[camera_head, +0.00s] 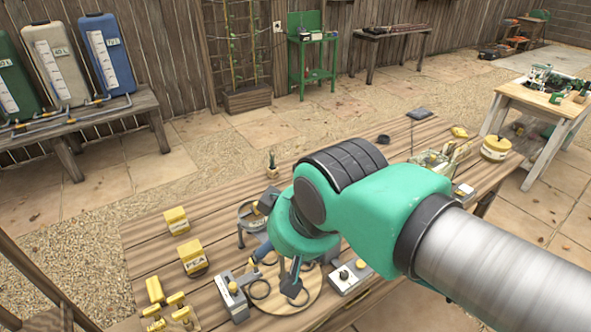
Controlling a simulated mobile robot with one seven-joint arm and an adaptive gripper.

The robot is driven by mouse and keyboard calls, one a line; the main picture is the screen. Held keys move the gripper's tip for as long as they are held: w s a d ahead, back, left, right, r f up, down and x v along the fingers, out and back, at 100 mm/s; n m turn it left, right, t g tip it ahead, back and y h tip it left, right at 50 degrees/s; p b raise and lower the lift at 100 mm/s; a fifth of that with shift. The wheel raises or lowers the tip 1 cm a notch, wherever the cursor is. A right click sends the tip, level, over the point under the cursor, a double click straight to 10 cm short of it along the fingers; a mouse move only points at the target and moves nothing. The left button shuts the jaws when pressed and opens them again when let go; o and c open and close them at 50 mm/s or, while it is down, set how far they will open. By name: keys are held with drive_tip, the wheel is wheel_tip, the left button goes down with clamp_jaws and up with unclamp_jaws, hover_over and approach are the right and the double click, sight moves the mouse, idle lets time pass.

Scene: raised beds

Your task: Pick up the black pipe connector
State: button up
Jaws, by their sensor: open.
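My gripper (276,274) points down over a round wooden board (308,298) near the front of the slatted table. It is open, and its fingers show below the green wrist, which hides part of them and the area behind. A small black round piece (383,139) lies near the table's far edge, well apart from my gripper. It may be the black pipe connector, but it is too small to tell. I see no clear black pipe connector elsewhere, and none between the fingers.
Grey boxes (233,297) and (350,276) flank the board, with black cable loops nearby. Yellow blocks (176,221) and (192,257) stand at left. A round pot on legs (252,215) is close behind my gripper. A yellow tub (495,148) stands at far right. The back-left tabletop is fairly clear.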

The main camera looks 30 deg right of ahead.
drive_tip(key=c, duration=0.4)
drive_tip(key=shift+c, duration=0.2)
